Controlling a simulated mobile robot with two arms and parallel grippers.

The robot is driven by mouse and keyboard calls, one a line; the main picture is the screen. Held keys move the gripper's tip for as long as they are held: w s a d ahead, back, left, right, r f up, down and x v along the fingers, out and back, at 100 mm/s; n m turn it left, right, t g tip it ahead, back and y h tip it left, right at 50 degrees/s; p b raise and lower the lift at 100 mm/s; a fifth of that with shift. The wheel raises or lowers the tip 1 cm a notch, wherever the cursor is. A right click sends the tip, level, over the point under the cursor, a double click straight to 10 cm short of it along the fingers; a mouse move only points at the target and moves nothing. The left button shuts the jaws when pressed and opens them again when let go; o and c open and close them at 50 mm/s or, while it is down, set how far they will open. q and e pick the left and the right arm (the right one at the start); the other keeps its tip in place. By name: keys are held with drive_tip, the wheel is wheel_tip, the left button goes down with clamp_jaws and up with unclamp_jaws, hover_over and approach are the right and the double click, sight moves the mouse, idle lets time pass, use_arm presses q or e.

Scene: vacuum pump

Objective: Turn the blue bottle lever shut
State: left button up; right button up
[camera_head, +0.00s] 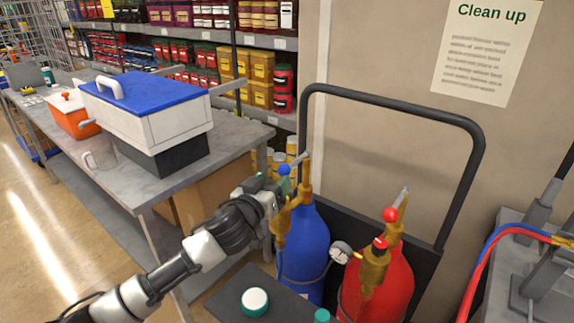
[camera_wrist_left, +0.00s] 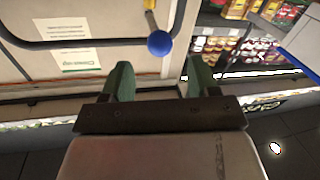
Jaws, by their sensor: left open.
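The blue bottle (camera_head: 305,238) stands upright on a cart, with a brass valve (camera_head: 305,183) on top. Its lever ends in a round blue knob (camera_head: 284,170). My left gripper (camera_head: 272,184) is close to the lever, at the left of the valve. In the left wrist view the blue knob (camera_wrist_left: 159,43) appears centred between the two green fingertips of my open left gripper (camera_wrist_left: 159,66), slightly beyond them. A gap shows on both sides of it. The lever's brass-coloured arm (camera_wrist_left: 150,14) runs from the knob to the top of that view. My right gripper is out of view.
A red bottle (camera_head: 390,279) with red knobs stands right beside the blue one. The black cart handle (camera_head: 398,104) arches behind both bottles. A table (camera_head: 62,140) with a blue-lidded cooler (camera_head: 150,109) is at the left. Hoses (camera_head: 482,268) lie at the far right.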

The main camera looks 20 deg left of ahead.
sight(287, 166)
use_arm(q)
drive_tip(key=w, duration=0.2)
drive_tip(key=w+d, duration=0.1)
drive_tip(key=w, duration=0.2)
drive_tip(key=w+p, duration=0.1)
drive_tip(key=w, duration=0.2)
drive_tip(key=shift+w+d, duration=0.1)
drive_tip(key=shift+d, duration=0.05)
clamp_jaws()
